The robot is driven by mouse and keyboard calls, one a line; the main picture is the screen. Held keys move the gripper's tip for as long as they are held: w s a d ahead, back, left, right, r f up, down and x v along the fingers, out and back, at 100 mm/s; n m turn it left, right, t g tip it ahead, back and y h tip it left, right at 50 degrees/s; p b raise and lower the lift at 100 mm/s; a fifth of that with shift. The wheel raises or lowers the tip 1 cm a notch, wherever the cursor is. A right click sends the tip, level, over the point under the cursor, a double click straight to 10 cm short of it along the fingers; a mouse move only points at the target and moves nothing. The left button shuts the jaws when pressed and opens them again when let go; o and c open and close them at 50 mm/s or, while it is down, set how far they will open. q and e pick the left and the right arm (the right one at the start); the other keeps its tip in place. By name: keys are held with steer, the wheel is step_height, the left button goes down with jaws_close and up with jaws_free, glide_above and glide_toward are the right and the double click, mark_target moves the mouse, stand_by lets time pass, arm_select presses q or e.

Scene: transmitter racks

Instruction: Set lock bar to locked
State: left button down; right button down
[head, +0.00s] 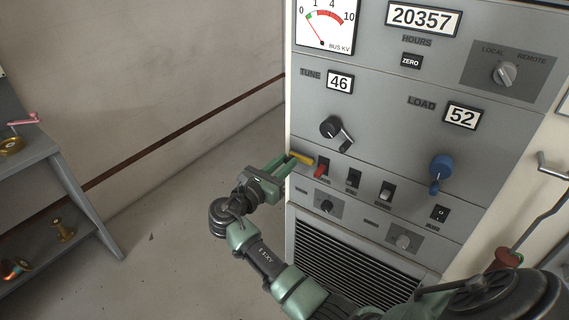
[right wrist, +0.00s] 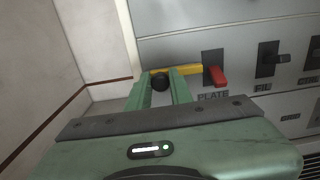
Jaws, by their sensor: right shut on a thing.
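The lock bar is a yellow bar (head: 301,158) at the left edge of the grey transmitter panel, left of the red plate switch (head: 321,170). In the right wrist view the yellow bar (right wrist: 188,69) lies nearly level, and its right end reaches the dark plate of the red switch (right wrist: 217,76). A black round knob (right wrist: 159,82) sits at the bar's left part. My right gripper (head: 284,165) is shut on the lock bar at this knob, one finger on each side in the right wrist view (right wrist: 160,86). My left gripper is not in view.
Black toggle switches (head: 353,178) stand right of the red one. Above are a black crank knob (head: 331,127) and a blue knob (head: 442,166). A vent grille (head: 350,265) is below. A grey shelf (head: 40,160) stands at left, with clear floor between.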

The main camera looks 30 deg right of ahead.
mark_target(306, 162)
steer(key=s+p, duration=0.1)
steer(key=s+d+p, duration=0.1)
steer(key=s+p, duration=0.2)
steer(key=shift+d+r, duration=0.15)
steer(key=shift+d, duration=0.15)
steer(key=shift+f, duration=0.3)
steer(key=c, duration=1.3)
jaws_free()
steer(key=shift+s+r, duration=0.15)
steer(key=shift+a, duration=0.25)
steer(key=b+v, duration=0.1)
steer(key=v, duration=0.6)
steer(key=shift+s+b, duration=0.15)
steer(key=shift+b, duration=0.15)
